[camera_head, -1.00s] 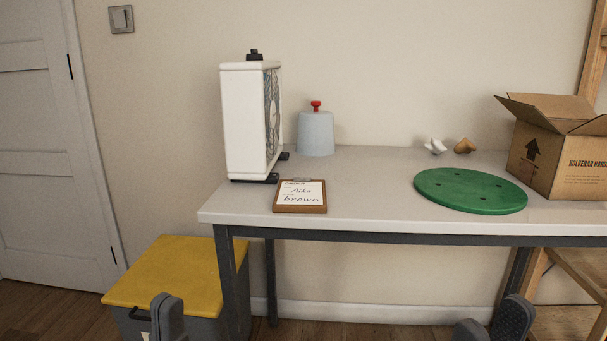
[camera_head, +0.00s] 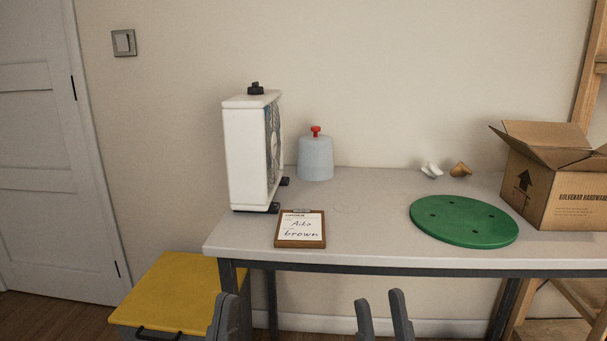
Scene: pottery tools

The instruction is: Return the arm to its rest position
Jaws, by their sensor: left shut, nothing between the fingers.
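My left gripper (camera_head: 226,316) shows at the bottom edge, in front of the table's left leg. Its fingers are together with nothing between them. My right gripper (camera_head: 384,314) shows at the bottom centre, below the table's front edge. Its two fingers stand apart with a gap and nothing between them. Both grippers are clear of the objects on the table. The rest of both arms is out of view.
The table (camera_head: 370,235) holds a white fan (camera_head: 245,155), a grey-blue bucket-shaped object (camera_head: 315,160), a clipboard (camera_head: 300,229), a green disc (camera_head: 463,221), two small figures (camera_head: 460,170) and an open cardboard box (camera_head: 560,190). A yellow-lidded bin (camera_head: 170,290) stands at left.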

